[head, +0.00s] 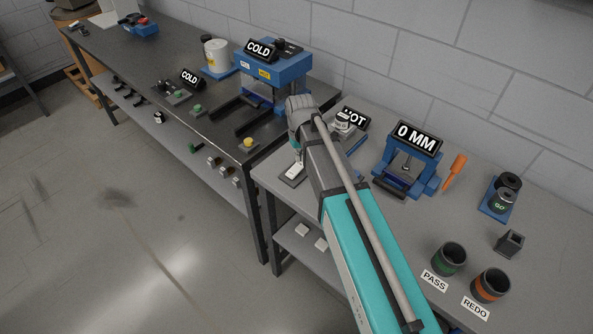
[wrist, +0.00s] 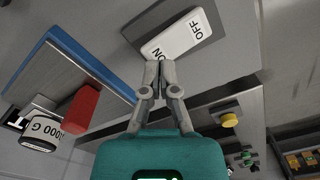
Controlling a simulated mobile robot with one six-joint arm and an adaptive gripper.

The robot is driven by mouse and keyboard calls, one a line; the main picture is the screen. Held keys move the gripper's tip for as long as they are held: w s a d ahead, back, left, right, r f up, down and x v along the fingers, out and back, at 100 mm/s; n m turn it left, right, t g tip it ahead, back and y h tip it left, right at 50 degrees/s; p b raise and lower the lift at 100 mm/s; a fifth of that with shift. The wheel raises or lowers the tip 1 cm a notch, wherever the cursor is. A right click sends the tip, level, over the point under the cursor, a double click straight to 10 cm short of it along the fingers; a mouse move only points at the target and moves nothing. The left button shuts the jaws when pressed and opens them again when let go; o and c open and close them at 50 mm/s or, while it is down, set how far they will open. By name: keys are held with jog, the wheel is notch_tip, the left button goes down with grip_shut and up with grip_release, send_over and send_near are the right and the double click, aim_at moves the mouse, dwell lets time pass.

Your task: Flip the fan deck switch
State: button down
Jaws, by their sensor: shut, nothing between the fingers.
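The fan deck switch (wrist: 184,33) is a white rocker on a dark base, marked ON at its near end and OFF at its far end in the wrist view. In the head view the switch (head: 293,172) sits near the front left corner of the grey right-hand table. My gripper (wrist: 158,66) is shut and empty, its fingertips together at the ON end. I cannot tell whether they touch the rocker. In the head view my arm hides much of the gripper, and its fingers are hard to make out.
A blue-edged metal plate (wrist: 82,66), a red block (wrist: 81,109) and a 1000 G weight (wrist: 41,131) lie left of my gripper in the wrist view. A yellow button (head: 248,143) is on the neighbouring dark bench. The blue 0 MM device (head: 402,176) stands right of my arm.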

aim_at(300, 164)
jog(key=shift+f+b, duration=1.2)
jog(key=shift+f, duration=0.05)
dwell(1.0)
jog(key=shift+r+p, duration=3.55)
jog(key=shift+p, duration=0.05)
jog(key=s+d+m, duration=0.2)
jog(key=s+d, duration=0.4)
jog(key=d, duration=0.4)
jog(key=s+d+m, duration=0.2)
jog(key=s+d, duration=0.5)
jog(key=d, duration=0.3)
